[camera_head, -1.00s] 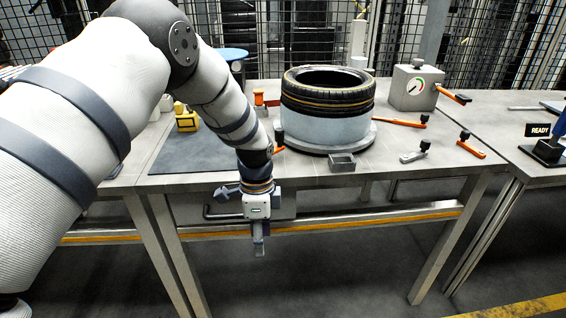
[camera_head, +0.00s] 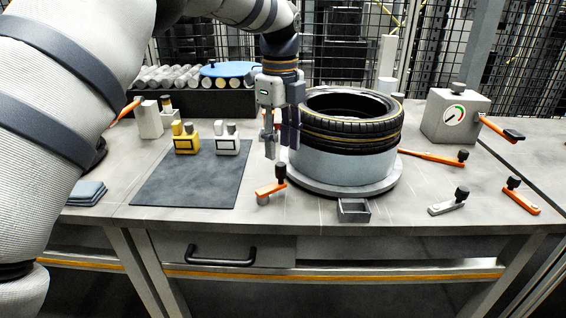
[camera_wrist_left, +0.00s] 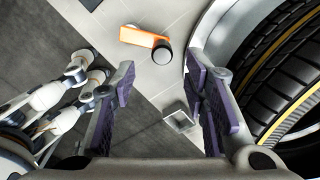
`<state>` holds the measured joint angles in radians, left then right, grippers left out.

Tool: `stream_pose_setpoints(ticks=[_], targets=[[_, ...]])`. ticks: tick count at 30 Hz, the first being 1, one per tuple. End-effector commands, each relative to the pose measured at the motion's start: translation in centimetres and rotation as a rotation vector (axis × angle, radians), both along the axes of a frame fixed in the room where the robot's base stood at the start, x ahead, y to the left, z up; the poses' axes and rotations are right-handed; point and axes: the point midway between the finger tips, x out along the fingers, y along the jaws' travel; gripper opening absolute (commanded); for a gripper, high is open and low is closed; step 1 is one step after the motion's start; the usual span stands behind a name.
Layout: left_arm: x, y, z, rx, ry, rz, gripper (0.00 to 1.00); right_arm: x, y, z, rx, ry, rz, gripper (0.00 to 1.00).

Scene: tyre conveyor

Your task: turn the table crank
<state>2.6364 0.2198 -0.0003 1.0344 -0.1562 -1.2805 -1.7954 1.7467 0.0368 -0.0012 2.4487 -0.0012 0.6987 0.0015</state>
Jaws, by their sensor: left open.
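An orange crank (camera_head: 270,189) with a black upright knob stands on the table at the front left of the round turntable (camera_head: 345,187). My left gripper (camera_head: 281,152) points down above and behind this crank, beside the tyre's left side. Its two fingers are apart with nothing between them. In the left wrist view an orange crank with a black knob (camera_wrist_left: 162,52) lies beyond the open left gripper (camera_wrist_left: 160,110), apart from the fingers. I cannot tell for sure that it is the same crank. My right gripper is not in view.
A black tyre (camera_head: 352,122) sits on the turntable. A small grey tray (camera_head: 354,210) is at its front. Other orange levers (camera_head: 432,157) lie to the right, near a gauge box (camera_head: 455,117). A dark mat (camera_head: 190,188) with yellow and grey blocks is left, mostly bare in front.

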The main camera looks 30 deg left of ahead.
Motion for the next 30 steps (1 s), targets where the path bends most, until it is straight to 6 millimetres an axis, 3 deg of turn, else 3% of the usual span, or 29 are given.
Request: stream_pose_setpoints(ticks=[3,7,18,24,30], targets=[[-0.1,0.0,-2.9,0.000,0.003,0.000,0.41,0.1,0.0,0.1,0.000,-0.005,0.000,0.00],[0.0,0.0,-5.0,0.000,0.001,0.001,0.41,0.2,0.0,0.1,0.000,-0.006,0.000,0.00],[0.0,0.0,-6.0,0.000,-0.001,0.000,0.41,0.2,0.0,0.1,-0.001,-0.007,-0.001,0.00],[0.0,0.0,-6.0,0.000,0.000,0.001,0.00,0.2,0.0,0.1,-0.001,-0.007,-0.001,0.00],[0.0,0.0,-6.0,0.000,0.000,0.005,0.00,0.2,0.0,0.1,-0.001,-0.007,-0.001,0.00]])
